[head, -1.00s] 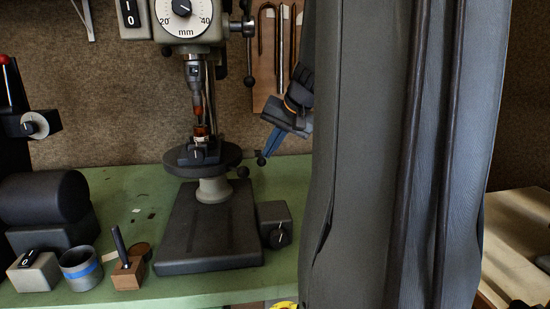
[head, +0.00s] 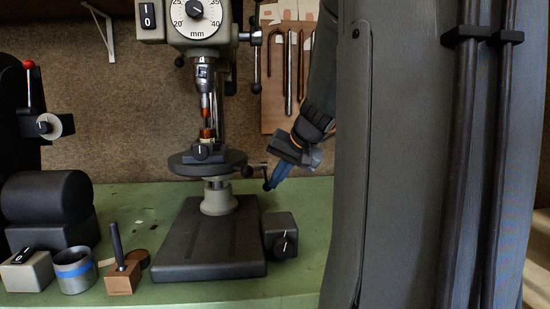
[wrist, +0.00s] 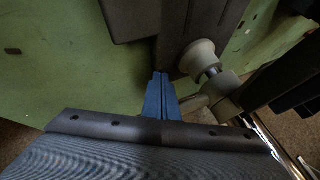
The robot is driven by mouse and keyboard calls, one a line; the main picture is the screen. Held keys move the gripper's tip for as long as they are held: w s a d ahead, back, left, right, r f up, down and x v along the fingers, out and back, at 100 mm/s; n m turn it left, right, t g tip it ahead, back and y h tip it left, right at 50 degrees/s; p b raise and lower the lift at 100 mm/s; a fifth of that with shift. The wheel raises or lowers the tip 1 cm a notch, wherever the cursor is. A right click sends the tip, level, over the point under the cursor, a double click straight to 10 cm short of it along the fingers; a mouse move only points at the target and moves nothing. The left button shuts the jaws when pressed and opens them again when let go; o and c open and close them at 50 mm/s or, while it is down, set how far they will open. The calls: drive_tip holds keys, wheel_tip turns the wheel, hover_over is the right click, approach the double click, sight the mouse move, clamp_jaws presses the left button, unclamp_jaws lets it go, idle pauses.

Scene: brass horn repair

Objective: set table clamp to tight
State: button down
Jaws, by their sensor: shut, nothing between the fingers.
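The drill press table (head: 190,165) is a round dark disc on a short column above the black base. At its right side are a dark knob (head: 247,171) and a thin crank-like arm (head: 266,172); I cannot tell for sure which is the table clamp, or its setting. My gripper (head: 272,184) is shut and empty, its blue fingers pointing down beside the thin arm. Whether they touch it is unclear. In the wrist view the shut blue fingers (wrist: 160,78) lie left of a pale lever-like part (wrist: 193,104) and the grey bracket (wrist: 222,90).
A black box with a knob (head: 280,237) sits right of the press base (head: 210,245). A grey switch box (head: 30,272), a blue-banded cup (head: 74,270) and a wooden block with a rod (head: 122,277) stand front left. My arm covers the right side.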

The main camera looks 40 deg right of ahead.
drive_tip(key=shift+f, duration=0.3)
idle(0.4)
drive_tip(key=s+f+p+v, duration=0.1)
drive_tip(key=s+v, duration=0.1)
drive_tip(key=v, duration=1.1)
drive_tip(key=shift+f, duration=0.25)
drive_tip(key=shift+a, duration=0.15)
